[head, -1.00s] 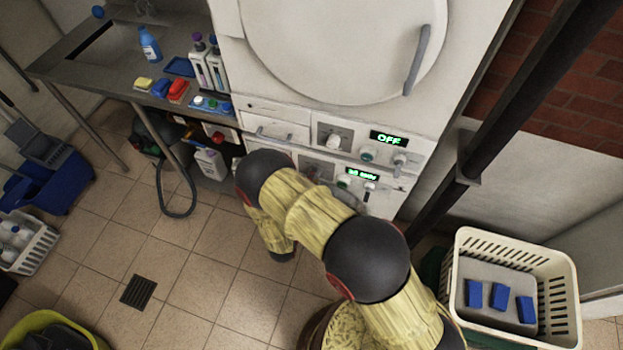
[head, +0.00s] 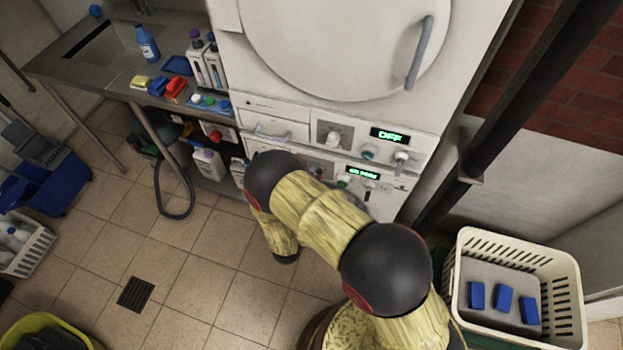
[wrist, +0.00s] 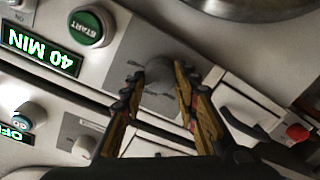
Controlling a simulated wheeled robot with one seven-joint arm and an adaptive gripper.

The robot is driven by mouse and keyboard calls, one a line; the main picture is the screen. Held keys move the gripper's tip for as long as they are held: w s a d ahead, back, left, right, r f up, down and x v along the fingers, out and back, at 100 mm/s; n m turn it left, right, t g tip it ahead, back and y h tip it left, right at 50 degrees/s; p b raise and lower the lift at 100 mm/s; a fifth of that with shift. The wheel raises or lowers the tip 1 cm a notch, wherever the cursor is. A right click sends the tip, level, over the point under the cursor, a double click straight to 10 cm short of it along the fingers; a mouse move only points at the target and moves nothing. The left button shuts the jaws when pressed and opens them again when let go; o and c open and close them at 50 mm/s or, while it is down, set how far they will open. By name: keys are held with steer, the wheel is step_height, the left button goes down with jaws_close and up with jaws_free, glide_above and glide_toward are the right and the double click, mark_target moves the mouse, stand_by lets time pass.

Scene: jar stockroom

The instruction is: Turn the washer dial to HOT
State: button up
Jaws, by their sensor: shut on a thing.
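The washer dial (wrist: 158,76) is a grey knob on a grey plate in the wrist view, which looks at the panel upside down. My gripper (wrist: 160,84) is shut on it, with one finger on each side. Which mark the dial points at is not readable. Beside it are a green START button (wrist: 88,28) and a lit display (wrist: 40,50) that reads 40 MIN. In the head view my arm hides my gripper and most of the dial; the lower display (head: 363,173) shows just past the arm.
Above is another panel with a dial (head: 332,138) and a display (head: 390,136) reading OFF, below a large round door (head: 335,45). A cream basket (head: 467,245) with blue blocks stands at the right. A steel counter (head: 105,72) with bottles is at the left.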

steer(key=shift+s+d+f+m+y+b, duration=0.15)
steer(key=shift+m+b, duration=0.65)
steer(key=shift+m, duration=1.15)
steer(key=shift+w+a+f+m+y+b, duration=0.15)
steer(key=shift+m+b, duration=0.6)
steer(key=shift+m, duration=1.2)
steer(key=shift+s+d, duration=0.1)
steer(key=shift+s, duration=0.05)
steer(key=o, duration=1.2)
steer(key=shift+r, duration=0.15)
steer(key=shift+c, duration=0.2)
steer(key=v, duration=1.1)
steer(key=shift+s, duration=0.4)
